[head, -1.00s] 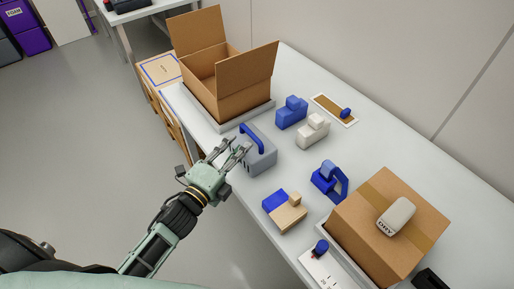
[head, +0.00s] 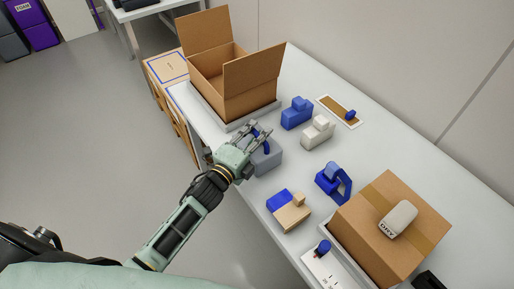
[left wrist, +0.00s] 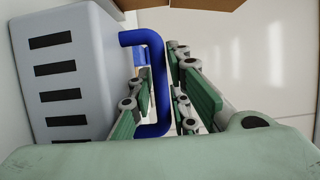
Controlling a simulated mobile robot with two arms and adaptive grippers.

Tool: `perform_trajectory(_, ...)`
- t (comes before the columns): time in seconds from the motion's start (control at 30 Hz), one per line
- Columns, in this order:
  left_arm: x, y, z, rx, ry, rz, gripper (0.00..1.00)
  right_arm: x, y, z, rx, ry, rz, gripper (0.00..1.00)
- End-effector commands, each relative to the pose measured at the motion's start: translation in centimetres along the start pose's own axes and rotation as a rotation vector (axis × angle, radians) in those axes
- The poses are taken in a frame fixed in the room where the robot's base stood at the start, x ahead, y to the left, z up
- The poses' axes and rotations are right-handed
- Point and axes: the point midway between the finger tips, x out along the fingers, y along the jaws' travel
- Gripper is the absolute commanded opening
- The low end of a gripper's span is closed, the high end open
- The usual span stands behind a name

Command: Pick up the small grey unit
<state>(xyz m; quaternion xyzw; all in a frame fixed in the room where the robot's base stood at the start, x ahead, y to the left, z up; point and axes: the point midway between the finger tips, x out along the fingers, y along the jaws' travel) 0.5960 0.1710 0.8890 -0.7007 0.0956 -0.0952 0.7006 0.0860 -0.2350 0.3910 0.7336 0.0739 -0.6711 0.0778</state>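The small grey unit (head: 268,158) stands on the white table, partly hidden behind my left gripper in the head view. In the left wrist view it is a pale grey box (left wrist: 75,30) with dark slots and a blue handle (left wrist: 157,80). My left gripper (head: 257,133) is over the unit. In the left wrist view its green-padded fingers (left wrist: 168,95) are apart, with part of the blue handle between them. I cannot tell whether either finger touches the handle. My right gripper is not in view.
An open cardboard box (head: 250,85) stands behind the unit. A closed carton (head: 375,215) is at the front right.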

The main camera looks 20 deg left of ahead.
Motion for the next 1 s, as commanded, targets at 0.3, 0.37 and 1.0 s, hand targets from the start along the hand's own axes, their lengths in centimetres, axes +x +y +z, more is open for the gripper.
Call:
perform_trajectory(0.3,-0.04,0.04,0.02,0.0,0.0,0.001,0.0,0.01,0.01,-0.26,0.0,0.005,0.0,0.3)
perform_trajectory(0.37,-0.05,0.05,0.02,0.0,0.0,0.001,0.0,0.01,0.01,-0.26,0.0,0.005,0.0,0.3)
perform_trajectory(1.0,-0.02,-0.11,-0.01,-0.002,0.001,-0.002,0.0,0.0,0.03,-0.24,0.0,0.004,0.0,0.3)
